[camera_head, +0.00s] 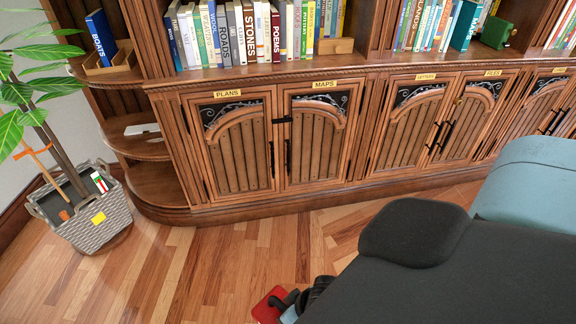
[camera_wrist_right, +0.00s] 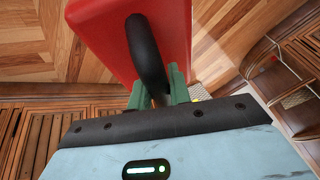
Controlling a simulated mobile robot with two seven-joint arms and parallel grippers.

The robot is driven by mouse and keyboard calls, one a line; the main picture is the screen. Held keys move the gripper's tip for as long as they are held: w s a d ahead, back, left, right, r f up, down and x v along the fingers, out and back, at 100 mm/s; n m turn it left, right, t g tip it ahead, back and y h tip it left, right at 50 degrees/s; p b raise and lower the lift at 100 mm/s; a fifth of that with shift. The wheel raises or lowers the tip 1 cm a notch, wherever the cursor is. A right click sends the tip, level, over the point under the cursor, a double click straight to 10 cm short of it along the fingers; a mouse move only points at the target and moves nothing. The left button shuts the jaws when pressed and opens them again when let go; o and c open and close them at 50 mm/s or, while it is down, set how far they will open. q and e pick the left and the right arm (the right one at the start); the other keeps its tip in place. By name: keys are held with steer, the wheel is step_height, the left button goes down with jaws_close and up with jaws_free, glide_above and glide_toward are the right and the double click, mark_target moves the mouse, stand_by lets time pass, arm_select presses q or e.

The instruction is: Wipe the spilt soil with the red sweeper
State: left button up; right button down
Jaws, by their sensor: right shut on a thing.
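The red sweeper (camera_head: 268,305) shows at the bottom edge of the head view, just above the wooden floor or on it; I cannot tell which. In the right wrist view its red block (camera_wrist_right: 95,25) and black curved handle (camera_wrist_right: 145,45) fill the upper middle. My right gripper (camera_wrist_right: 158,92) is shut on the handle, with green fingers on either side. In the head view this gripper is mostly cut off at the bottom edge. My left gripper is not in view. I see no spilt soil on the visible floor.
A woven basket (camera_head: 90,222) with a leafy plant (camera_head: 32,100) stands at the left. A wooden bookcase with closed cupboard doors (camera_head: 235,150) runs along the back, with rounded open shelves (camera_head: 150,185) at its left end. The floor (camera_head: 215,260) between is clear.

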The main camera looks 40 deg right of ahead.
arm_select(q)
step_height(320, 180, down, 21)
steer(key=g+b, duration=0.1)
steer(key=b, duration=2)
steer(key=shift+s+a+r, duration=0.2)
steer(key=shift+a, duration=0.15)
arm_select(e)
steer(key=w+d+f, duration=0.1)
steer(key=d+f, duration=0.1)
steer(key=f, duration=1.7)
steer(key=w+d+f, duration=0.1)
steer(key=d+f, duration=0.1)
steer(key=f, duration=1.8)
steer(key=shift+d, duration=0.4)
